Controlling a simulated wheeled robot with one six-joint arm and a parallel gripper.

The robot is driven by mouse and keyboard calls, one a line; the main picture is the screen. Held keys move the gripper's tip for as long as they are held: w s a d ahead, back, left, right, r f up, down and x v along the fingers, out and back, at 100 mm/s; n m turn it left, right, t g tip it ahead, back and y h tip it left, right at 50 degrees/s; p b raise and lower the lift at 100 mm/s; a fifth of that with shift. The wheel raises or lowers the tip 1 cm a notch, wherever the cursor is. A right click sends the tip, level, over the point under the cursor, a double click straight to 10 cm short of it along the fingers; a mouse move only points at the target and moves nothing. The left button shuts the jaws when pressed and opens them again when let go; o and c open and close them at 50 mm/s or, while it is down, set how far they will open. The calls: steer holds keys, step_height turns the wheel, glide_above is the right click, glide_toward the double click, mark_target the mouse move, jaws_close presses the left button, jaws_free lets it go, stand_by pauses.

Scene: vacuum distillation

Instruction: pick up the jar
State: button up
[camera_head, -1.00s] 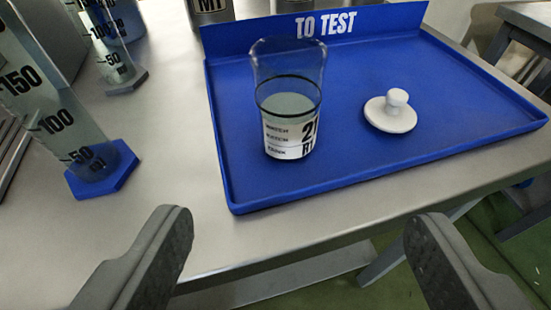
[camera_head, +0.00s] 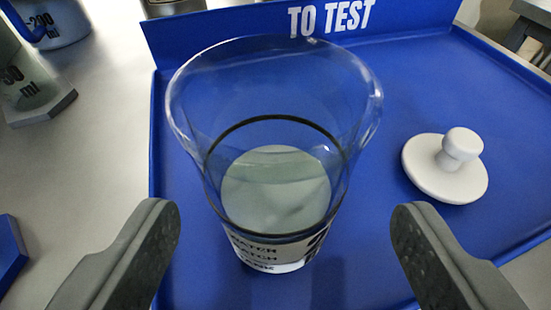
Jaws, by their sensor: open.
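The jar (camera_head: 275,190) is a clear glass beaker-like vessel with a flared rim, a dark ring, pale liquid inside and a printed white label. It stands upright on the blue "TO TEST" tray (camera_head: 385,240). My gripper (camera_head: 282,222) is open, one finger on each side of the jar in the picture. Both fingers look apart from the glass, and nothing is held. A white knobbed lid (camera_head: 447,168) lies on the tray to the right of the jar.
The tray's raised back wall (camera_head: 230,32) runs behind the jar. At the left, on the metal table (camera_head: 95,130), stand a clear measuring vessel with a grey base (camera_head: 40,106) and a blue-marked container (camera_head: 55,25). A blue base edge (camera_head: 10,252) shows lower left.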

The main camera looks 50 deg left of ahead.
mark_target(275, 228)
steer(key=shift+x, duration=2.4)
steer(key=shift+s, duration=0.15)
steer(key=c, duration=1.2)
steer(key=shift+r, duration=0.25)
